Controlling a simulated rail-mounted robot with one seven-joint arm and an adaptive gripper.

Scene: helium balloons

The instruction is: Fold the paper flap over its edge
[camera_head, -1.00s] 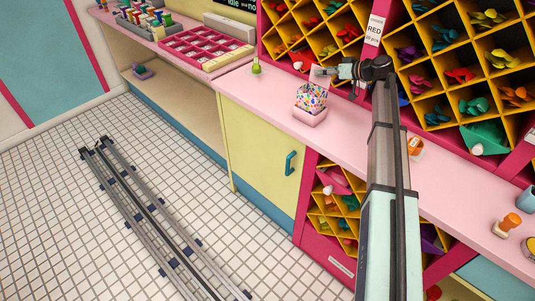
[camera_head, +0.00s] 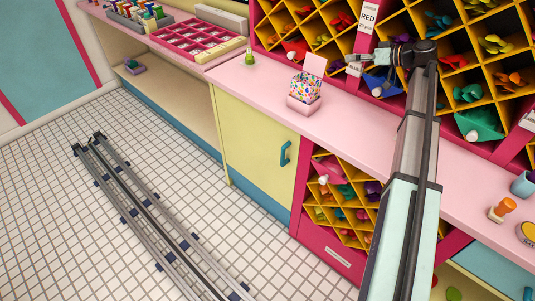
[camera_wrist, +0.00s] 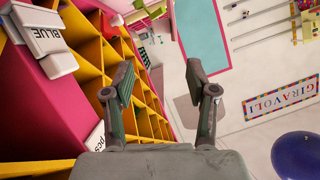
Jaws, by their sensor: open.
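The pale paper flap (camera_head: 314,64) stands up, slightly tilted, behind a confetti-speckled block (camera_head: 304,86). The block sits in a small pink holder (camera_head: 303,105) on the pink counter (camera_head: 345,123). My gripper (camera_head: 352,64) is to the right of the flap, apart from it, in front of the shelf cubbies. In the wrist view my gripper (camera_wrist: 160,78) is open, with nothing between its fingers. The flap and the block are not in the wrist view.
Yellow cubbies (camera_head: 455,62) with colored balloons rise behind the counter. A green item (camera_head: 249,57) stands left of the holder. An orange-handled stamp (camera_head: 502,209) and a blue cup (camera_head: 524,184) are at the right. The counter right of the holder is mostly clear.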

